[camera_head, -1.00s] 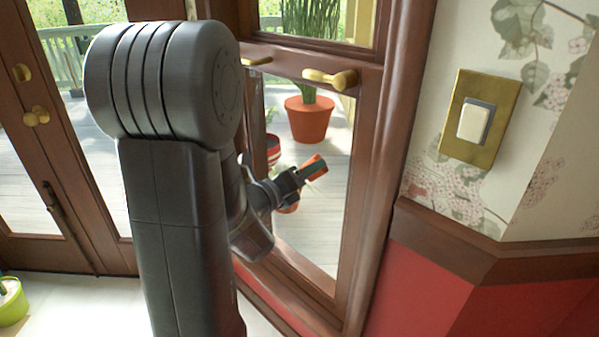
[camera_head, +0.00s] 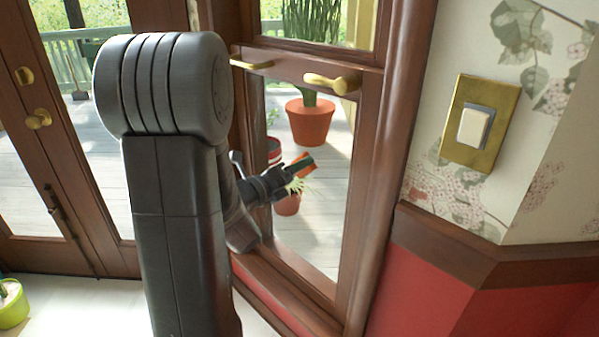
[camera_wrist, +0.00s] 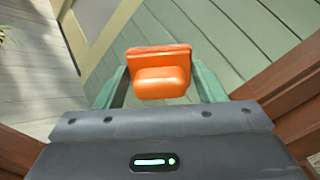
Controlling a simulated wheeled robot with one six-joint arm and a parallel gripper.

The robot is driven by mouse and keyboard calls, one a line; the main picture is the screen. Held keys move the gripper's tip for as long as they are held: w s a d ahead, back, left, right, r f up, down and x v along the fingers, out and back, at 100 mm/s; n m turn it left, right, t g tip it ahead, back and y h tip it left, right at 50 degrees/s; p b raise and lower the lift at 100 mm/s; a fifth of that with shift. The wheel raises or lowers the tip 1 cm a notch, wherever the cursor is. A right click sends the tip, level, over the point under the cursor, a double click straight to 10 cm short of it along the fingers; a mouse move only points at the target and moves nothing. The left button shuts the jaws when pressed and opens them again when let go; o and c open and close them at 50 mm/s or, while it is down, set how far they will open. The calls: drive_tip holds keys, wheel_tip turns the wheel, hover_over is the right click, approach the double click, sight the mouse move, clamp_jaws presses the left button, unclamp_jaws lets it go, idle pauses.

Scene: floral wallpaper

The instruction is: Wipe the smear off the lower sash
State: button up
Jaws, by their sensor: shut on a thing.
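The lower sash (camera_head: 355,190) is a brown wooden frame around clear glass, below a rail with two brass handles. I cannot make out a smear on its glass in either view. My gripper (camera_head: 303,164) is in front of the lower sash's pane, around mid-height. It is shut on an orange block (camera_head: 297,168), which also shows in the wrist view (camera_wrist: 161,80) between my gripper's green fingers (camera_wrist: 160,88). I cannot tell whether the block touches the glass. My arm hides the left part of the sash.
Brass handles (camera_head: 332,82) stick out above the pane. The window's wooden frame (camera_head: 392,140) stands close on the right, beside a brass light switch (camera_head: 481,118) on floral wallpaper. Potted plants (camera_head: 310,122) stand beyond the glass. A brown door (camera_head: 85,190) is at left.

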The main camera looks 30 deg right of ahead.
sight(281, 152)
drive_tip(key=shift+w+a+p, duration=0.3)
drive_tip(key=shift+w+a, duration=0.05)
drive_tip(key=shift+w, duration=1.15)
drive_tip(key=shift+w+a+p, duration=0.35)
drive_tip(key=shift+w, duration=1.1)
drive_tip(key=shift+w+a+p, duration=0.3)
drive_tip(key=shift+w+a, duration=0.05)
drive_tip(key=shift+w, duration=1.15)
drive_tip(key=shift+p+v, duration=0.3)
drive_tip(key=shift+v, duration=2.7)
drive_tip(key=shift+p+v, duration=0.3)
drive_tip(key=shift+v, duration=1.15)
